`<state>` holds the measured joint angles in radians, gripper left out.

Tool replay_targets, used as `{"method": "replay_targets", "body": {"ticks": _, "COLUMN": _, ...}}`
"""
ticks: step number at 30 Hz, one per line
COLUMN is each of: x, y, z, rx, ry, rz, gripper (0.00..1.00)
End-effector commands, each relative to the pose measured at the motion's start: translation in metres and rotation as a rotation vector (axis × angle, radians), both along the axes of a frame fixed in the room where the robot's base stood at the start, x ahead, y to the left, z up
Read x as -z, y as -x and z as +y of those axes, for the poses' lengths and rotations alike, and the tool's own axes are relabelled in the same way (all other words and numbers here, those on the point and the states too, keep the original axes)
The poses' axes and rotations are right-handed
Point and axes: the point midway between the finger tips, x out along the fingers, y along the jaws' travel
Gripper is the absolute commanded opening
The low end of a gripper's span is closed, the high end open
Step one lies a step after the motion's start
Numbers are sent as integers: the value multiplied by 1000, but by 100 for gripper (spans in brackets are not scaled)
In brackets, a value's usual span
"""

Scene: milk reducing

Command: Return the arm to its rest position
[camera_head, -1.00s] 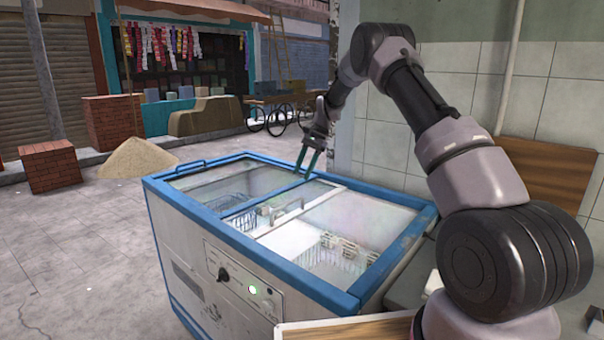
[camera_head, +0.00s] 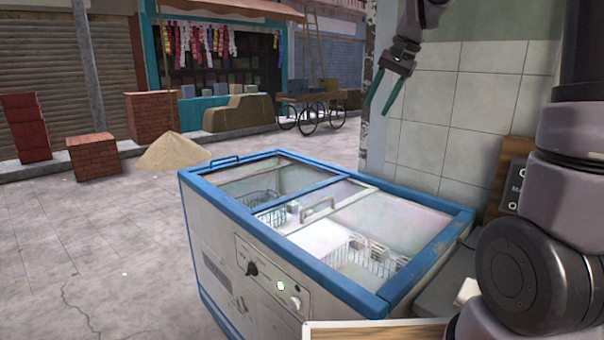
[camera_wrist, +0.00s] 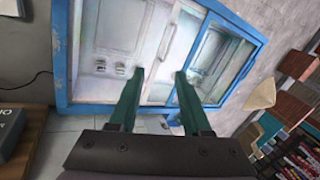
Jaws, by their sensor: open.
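My gripper (camera_head: 385,92) is raised in the air above the far right side of the freezer, apart from it. Its two green fingers are spread with nothing between them, and they also show in the wrist view (camera_wrist: 157,100). The blue-rimmed white chest freezer (camera_head: 214,199) stands below, with sliding glass lids (camera_head: 392,222) and a handle on the frame between them. Wire baskets and several pale items show through the glass. In the wrist view the freezer's blue rim (camera_wrist: 62,50) lies beyond the fingers. Part of my arm is outside the head view.
A tiled wall (camera_head: 480,100) rises close behind the freezer at the right. A sand pile (camera_head: 172,153), brick stacks (camera_head: 93,155) and a wheeled cart (camera_head: 312,108) are farther off. The paving at left is clear.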

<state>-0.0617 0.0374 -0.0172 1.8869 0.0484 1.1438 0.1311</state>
Motion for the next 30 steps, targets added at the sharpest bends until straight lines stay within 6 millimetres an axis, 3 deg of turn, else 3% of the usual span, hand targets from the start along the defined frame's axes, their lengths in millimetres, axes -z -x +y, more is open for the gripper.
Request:
{"method": "replay_targets", "body": {"ticks": 3, "x": -19, "y": 44, "z": -11, "rx": -19, "ry": 27, "rz": -72, "gripper": 48}}
{"method": "replay_targets", "body": {"ticks": 8, "x": -31, "y": 99, "z": -23, "rx": -46, "ry": 69, "rz": -164, "gripper": 48}}
{"method": "replay_targets", "body": {"ticks": 18, "x": -22, "y": 204, "z": -44, "rx": -94, "ry": 164, "rz": -340, "gripper": 48}}
{"method": "replay_targets", "body": {"ticks": 24, "x": -10, "y": 234, "z": -49, "rx": -108, "ry": 199, "rz": -394, "gripper": 48}}
{"method": "replay_targets", "body": {"ticks": 30, "x": -7, "y": 239, "z": -50, "rx": -112, "ry": 207, "rz": -404, "gripper": 48}}
